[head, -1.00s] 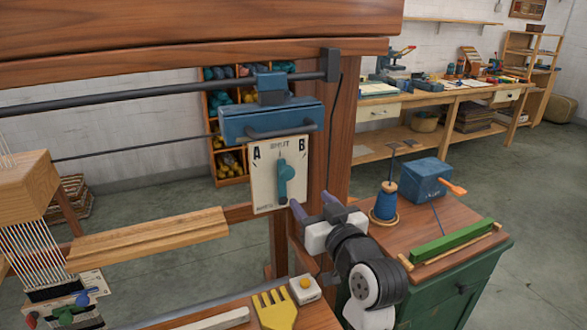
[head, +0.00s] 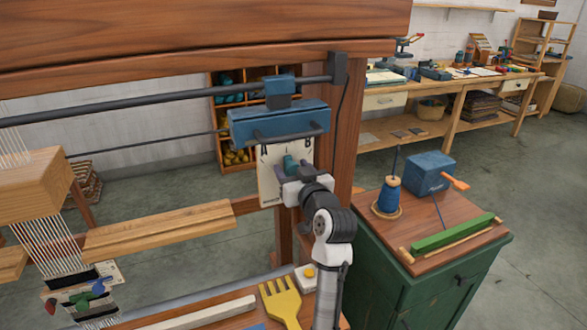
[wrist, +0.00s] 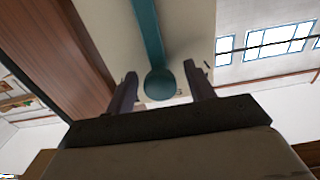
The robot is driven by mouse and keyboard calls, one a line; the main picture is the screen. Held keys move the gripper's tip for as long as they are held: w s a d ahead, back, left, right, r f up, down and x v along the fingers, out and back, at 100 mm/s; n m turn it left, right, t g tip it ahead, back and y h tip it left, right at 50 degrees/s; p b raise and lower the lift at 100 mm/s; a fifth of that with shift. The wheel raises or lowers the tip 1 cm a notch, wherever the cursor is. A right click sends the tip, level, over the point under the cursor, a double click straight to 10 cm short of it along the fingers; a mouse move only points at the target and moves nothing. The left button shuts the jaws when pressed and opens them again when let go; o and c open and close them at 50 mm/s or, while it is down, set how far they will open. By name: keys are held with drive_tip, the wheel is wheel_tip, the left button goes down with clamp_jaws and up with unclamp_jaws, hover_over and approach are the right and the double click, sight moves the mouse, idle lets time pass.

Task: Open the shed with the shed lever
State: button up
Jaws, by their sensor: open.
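The shed lever (head: 290,163) is a teal handle on a cream plate (head: 268,180) marked A and B, below a blue housing (head: 250,127) on the loom. In the head view my gripper (head: 293,172) is in front of the plate and hides the lever's lower part. In the wrist view the teal lever (wrist: 150,40) runs down to a rounded end between the fingertips of my gripper (wrist: 162,82). The fingers stand apart on either side of it, with a visible gap on each side.
The loom's wooden post (head: 340,130) stands right of the plate. A green cabinet (head: 425,290) at the right bears a blue spool (head: 389,195), a blue box (head: 425,172) and a green bar (head: 452,235).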

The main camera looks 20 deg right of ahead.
clamp_jaws()
drive_tip(key=shift+a+f+b, duration=0.1)
drive_tip(key=shift+b, duration=0.2)
drive_tip(key=shift+s+a+f+n+b, duration=0.1)
drive_tip(key=shift+a+f+n+b, duration=0.1)
drive_tip(key=shift+a+n+b, duration=0.75)
drive_tip(key=shift+w+a+f+n+b, duration=0.15)
drive_tip(key=shift+a+n+b, duration=0.4)
drive_tip(key=shift+n+b, duration=0.65)
drive_tip(key=shift+s+a+f+n+b, duration=0.2)
drive_tip(key=shift+a+n+b, duration=0.6)
drive_tip(key=shift+b, duration=0.45)
unclamp_jaws()
